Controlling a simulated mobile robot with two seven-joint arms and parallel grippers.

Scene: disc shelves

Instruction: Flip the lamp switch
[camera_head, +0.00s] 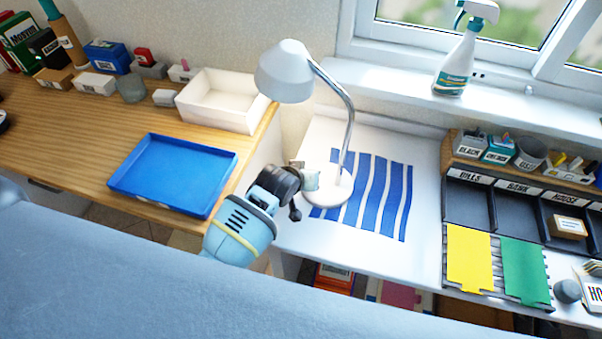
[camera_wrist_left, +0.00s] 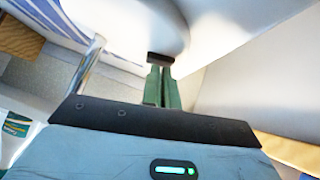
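A white desk lamp (camera_head: 285,72) with a domed shade and chrome stem stands on the white desk, its round base (camera_head: 335,190) on a blue-striped mat. My left gripper (camera_head: 311,178) is at the near left side of the base, low by the stem. In the left wrist view the green fingers (camera_wrist_left: 162,86) lie together with nothing visible between them. Their tips are at a small dark piece, apparently the lamp switch (camera_wrist_left: 160,59), on the edge of the white base (camera_wrist_left: 140,25). I cannot tell whether they touch it. My right gripper is not in view.
A blue tray (camera_head: 170,172) and a white bin (camera_head: 226,102) are on the wooden desk at left. Black compartments (camera_head: 468,200) with yellow and green cards stand at right. A spray bottle (camera_head: 459,62) is on the windowsill. The striped mat (camera_head: 385,195) is clear right of the lamp.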

